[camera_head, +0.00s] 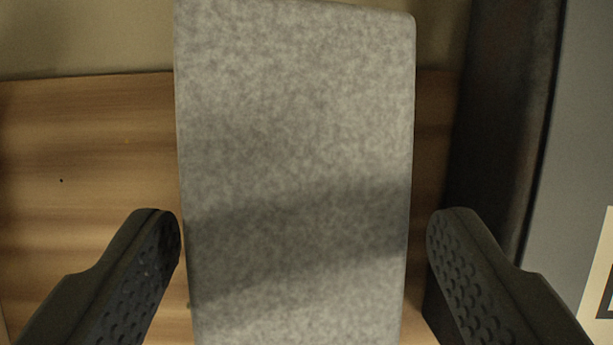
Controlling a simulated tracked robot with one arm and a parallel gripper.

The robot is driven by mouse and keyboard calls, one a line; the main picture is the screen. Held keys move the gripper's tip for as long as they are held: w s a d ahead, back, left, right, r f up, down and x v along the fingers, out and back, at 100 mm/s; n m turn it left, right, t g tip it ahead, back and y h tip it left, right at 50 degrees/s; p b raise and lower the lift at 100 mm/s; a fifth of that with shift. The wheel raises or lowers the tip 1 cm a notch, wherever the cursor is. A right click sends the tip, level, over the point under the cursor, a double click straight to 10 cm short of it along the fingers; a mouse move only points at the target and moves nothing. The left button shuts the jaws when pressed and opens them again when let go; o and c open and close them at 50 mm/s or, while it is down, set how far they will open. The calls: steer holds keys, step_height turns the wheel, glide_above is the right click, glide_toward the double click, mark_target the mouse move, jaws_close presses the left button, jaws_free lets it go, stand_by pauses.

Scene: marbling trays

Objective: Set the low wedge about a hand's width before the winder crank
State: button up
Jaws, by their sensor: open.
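A long grey mottled block (297,130), which may be the low wedge, fills the middle of the view. Its upper end rises past the wood's far edge in the picture, and its lower end runs out of the frame. My gripper (304,225) is open, with one dark finger on each side of the block. The left finger tip is close to the block's left side, and the right finger tip is a little off its right side. I cannot tell whether either touches. No winder crank shows. A shadow band crosses the block.
A wooden surface (85,170) lies under and left of the block, with a beige area (90,38) beyond its far edge. A dark upright side (505,110) and a grey panel (585,130) with a white-and-black marking stand close on the right. Free wood shows at the left.

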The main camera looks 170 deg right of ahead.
mark_target(310, 252)
steer(key=x, duration=0.3)
steer(key=shift+f, duration=0.25)
steer(key=c, duration=0.9)
steer(key=shift+d+r, duration=0.1)
steer(key=shift+r, duration=0.05)
steer(key=shift+r, duration=1.5)
steer(key=shift+s+r, duration=0.2)
steer(key=shift+s, duration=0.05)
steer(key=s+d, duration=0.1)
steer(key=s, duration=0.4)
steer(key=s+d+p, duration=0.1)
steer(key=s, duration=0.4)
steer(key=s+d+r, duration=0.1)
steer(key=s, duration=0.4)
steer(key=shift+s+r+p, duration=0.15)
steer(key=shift+s+p, duration=0.05)
steer(key=shift+p, duration=0.1)
